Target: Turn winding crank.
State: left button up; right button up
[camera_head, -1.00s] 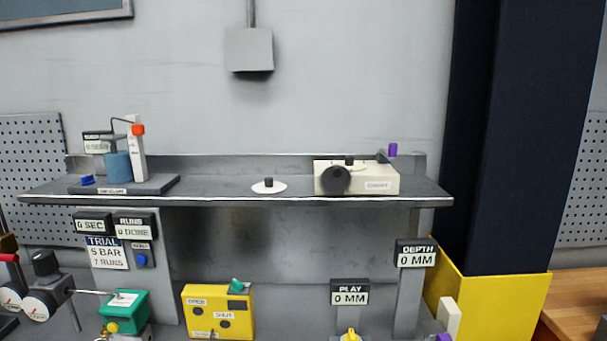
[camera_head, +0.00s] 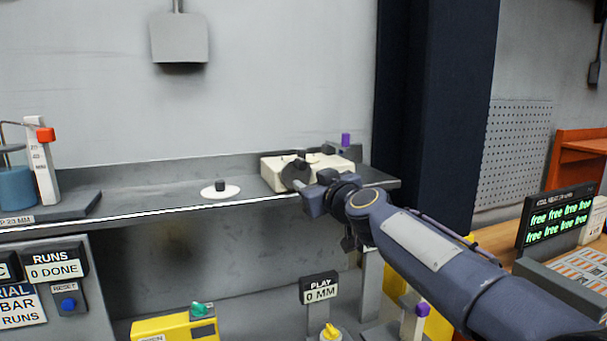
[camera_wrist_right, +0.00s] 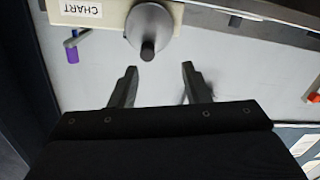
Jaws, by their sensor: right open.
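A cream chart box (camera_head: 275,173) sits on the right part of the grey shelf. It also shows at the top of the right wrist view (camera_wrist_right: 112,14). A purple-handled crank (camera_head: 346,139) stands at the box's right end; in the right wrist view its purple grip (camera_wrist_right: 73,50) is left of the fingers. In the head view the right gripper partly covers the box. My left gripper is out of view.
A white disc with a black knob (camera_head: 220,188) lies on the shelf left of the box. A dark column (camera_head: 430,100) rises to the right.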

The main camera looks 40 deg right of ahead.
aim_at(303, 167)
jog(key=shift+h, duration=0.5)
jog(key=x, duration=0.2)
jog(key=p+x, duration=0.1)
jog(key=x, duration=0.2)
jog(key=d+r+x, duration=0.1)
jog(key=x, duration=0.1)
jog(key=shift+d+r+p, duration=0.15)
jog(key=shift+p, duration=0.15)
jog(key=shift+w+d, duration=0.25)
jog(key=shift+w, duration=0.4)
grip_shut()
jog(key=shift+m, duration=0.4)
